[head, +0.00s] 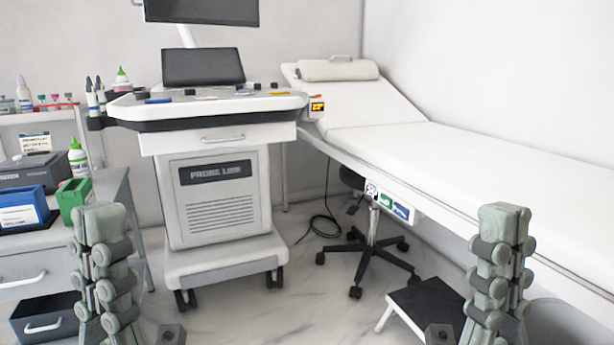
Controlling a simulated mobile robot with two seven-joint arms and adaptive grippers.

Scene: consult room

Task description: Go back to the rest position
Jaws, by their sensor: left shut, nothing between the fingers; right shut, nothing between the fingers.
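My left gripper (101,222) stands upright at the lower left of the head view, fingertips pointing up. Its fingers are together with nothing between them. My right gripper (503,222) stands upright at the lower right at about the same height. It is also shut and empty. Neither gripper is seen holding anything. The lower parts of both arms are cut off by the bottom edge.
A wheeled ultrasound cart (222,195) stands ahead between my grippers. A white examination bed (430,165) runs along the right, with a black step stool (428,302) and a wheeled stool base (365,258) below. Drawers (35,265) stand behind my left gripper. Floor ahead is partly clear.

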